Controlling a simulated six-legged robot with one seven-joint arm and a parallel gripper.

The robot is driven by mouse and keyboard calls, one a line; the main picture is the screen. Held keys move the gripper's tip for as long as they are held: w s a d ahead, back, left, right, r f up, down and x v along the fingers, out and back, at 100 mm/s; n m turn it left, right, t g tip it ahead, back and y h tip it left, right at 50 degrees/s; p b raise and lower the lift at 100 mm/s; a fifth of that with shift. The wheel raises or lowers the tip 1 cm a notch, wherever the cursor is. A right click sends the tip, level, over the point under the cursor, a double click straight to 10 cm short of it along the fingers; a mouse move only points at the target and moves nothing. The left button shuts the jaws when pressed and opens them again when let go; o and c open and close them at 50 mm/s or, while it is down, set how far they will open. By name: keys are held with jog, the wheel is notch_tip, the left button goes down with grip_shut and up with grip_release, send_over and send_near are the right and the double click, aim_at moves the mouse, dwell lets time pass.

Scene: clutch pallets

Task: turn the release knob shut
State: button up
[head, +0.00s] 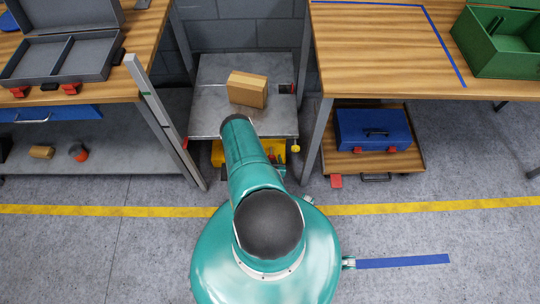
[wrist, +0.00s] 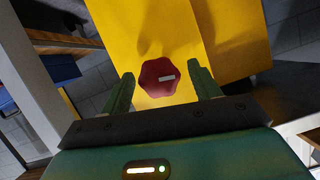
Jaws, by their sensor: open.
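In the wrist view a dark red lobed knob (wrist: 153,83) sits on a yellow panel (wrist: 138,30). A short white mark on its face runs nearly level in the picture, at the knob's right side. My gripper (wrist: 163,81) is open, with one green finger on each side of the knob. The gaps to the fingers are visible, the wider one on the right, and I cannot tell whether the fingertips reach down to the knob's depth. In the head view my arm hides my gripper. Yellow housing (head: 232,152) shows under a grey platform.
The grey platform (head: 212,95) carries a cardboard box (head: 247,89). Wooden benches stand left and right (head: 370,50). A blue case (head: 373,136) lies on a low wooden board at right. A yellow line (head: 410,206) crosses the floor.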

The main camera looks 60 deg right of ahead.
jog(key=shift+d, duration=0.2)
jog(key=shift+w+f, duration=0.1)
jog(key=shift+w, duration=0.05)
jog(key=c, duration=1)
